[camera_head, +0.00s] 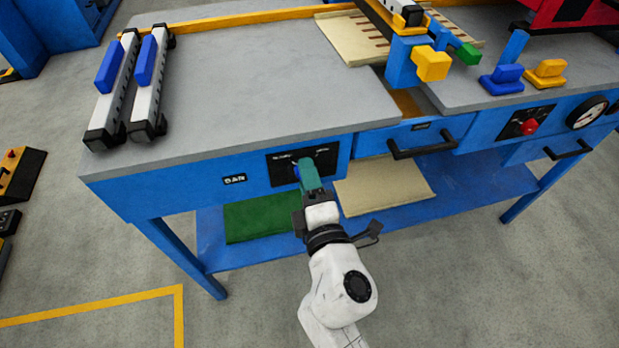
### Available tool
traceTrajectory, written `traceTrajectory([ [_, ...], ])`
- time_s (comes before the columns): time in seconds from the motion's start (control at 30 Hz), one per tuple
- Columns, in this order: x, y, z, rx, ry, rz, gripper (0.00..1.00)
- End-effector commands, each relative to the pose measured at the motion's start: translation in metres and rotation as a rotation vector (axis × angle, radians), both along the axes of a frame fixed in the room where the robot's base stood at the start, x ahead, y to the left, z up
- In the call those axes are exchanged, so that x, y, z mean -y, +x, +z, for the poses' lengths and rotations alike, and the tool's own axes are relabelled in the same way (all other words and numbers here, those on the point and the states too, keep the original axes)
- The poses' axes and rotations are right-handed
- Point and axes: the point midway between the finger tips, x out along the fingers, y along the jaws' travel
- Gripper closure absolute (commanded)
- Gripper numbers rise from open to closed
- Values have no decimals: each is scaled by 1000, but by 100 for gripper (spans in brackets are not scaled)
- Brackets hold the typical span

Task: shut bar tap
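The bar tap's black panel (277,171) is set in the blue front of the workbench, just right of a small label (234,179) that seems to read "BAR". A small blue piece (296,173), perhaps the tap's lever, shows at the left edge of my gripper. My gripper (309,172) has teal fingers and is right in front of the panel, covering its middle. It seems to be at or touching the tap, but contact is not clear. The tap's handle and its angle are mostly hidden. I cannot see whether the fingers are closed on it.
A drawer handle (424,147) juts out to the right of the panel. A red knob (528,127) and a gauge (586,113) are farther right. A lower shelf (282,233) holds a green sheet (262,217) and a beige board (383,185). Two slotted bars (149,83) lie on the bench top.

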Motion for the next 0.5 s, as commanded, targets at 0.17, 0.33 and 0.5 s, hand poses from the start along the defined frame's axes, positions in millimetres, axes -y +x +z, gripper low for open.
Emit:
traceTrajectory([
  [0.17, 1, 0, 1, 0, 2, -2, 34],
  [0.33, 1, 1, 1, 0, 2, -3, 34],
  [0.5, 4, -8, -1, -2, 3, -3, 34],
])
